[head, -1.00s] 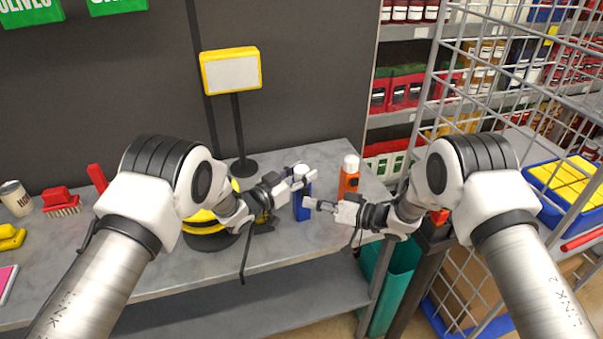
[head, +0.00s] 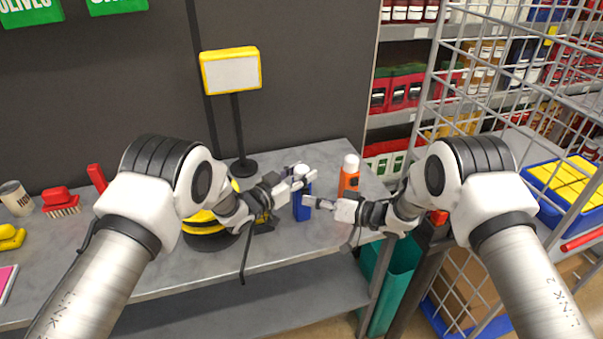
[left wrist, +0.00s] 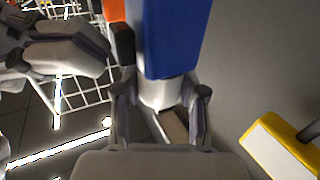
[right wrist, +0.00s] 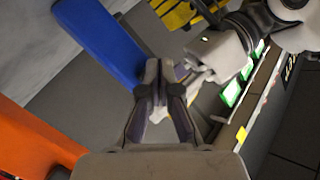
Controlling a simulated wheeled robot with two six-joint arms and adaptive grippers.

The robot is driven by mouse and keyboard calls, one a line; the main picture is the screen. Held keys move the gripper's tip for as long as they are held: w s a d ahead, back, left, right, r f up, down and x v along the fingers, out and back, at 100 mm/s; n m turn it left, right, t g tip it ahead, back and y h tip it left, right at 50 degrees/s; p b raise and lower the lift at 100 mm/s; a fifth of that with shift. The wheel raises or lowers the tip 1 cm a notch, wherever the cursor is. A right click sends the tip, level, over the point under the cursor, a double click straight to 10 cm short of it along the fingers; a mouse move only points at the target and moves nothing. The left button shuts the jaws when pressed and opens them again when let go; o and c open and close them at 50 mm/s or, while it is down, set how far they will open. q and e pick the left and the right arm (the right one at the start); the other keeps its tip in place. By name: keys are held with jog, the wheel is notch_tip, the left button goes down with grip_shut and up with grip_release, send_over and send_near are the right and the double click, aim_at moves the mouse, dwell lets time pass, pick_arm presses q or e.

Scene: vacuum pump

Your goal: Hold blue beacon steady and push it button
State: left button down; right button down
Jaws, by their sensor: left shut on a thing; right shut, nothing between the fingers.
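The blue beacon (head: 302,207) stands upright on the grey shelf. Its blue body also shows in the left wrist view (left wrist: 168,35) and the right wrist view (right wrist: 100,40). My left gripper (head: 307,178) is shut on the beacon's upper white part, which shows between the fingers in the left wrist view. My right gripper (head: 308,201) is shut and empty, with its tips right beside the beacon's front right side. In the right wrist view the shut fingertips (right wrist: 157,75) are close to the beacon's end; I cannot tell whether they touch. The button is not clearly visible.
An orange beacon (head: 348,182) with a white top stands just right of the blue one. A black and yellow round thing (head: 205,236) is behind my left wrist. A yellow-framed sign (head: 231,72) stands behind. A wire rack (head: 500,130) is at the right.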

jog(key=shift+w+a, duration=0.1)
jog(key=shift+w, duration=0.2)
dwell(0.4)
jog(key=shift+s, duration=0.1)
jog(key=shift+s+d, duration=0.25)
jog(key=shift+s, duration=0.3)
jog(key=shift+s, duration=0.1)
pick_arm(q)
jog(key=c, duration=0.6)
grip_release()
pick_arm(e)
jog(key=s, duration=0.1)
jog(key=s+d, duration=0.1)
jog(key=s, duration=0.3)
jog(key=shift+s+d, duration=0.25)
jog(key=shift+d, duration=0.15)
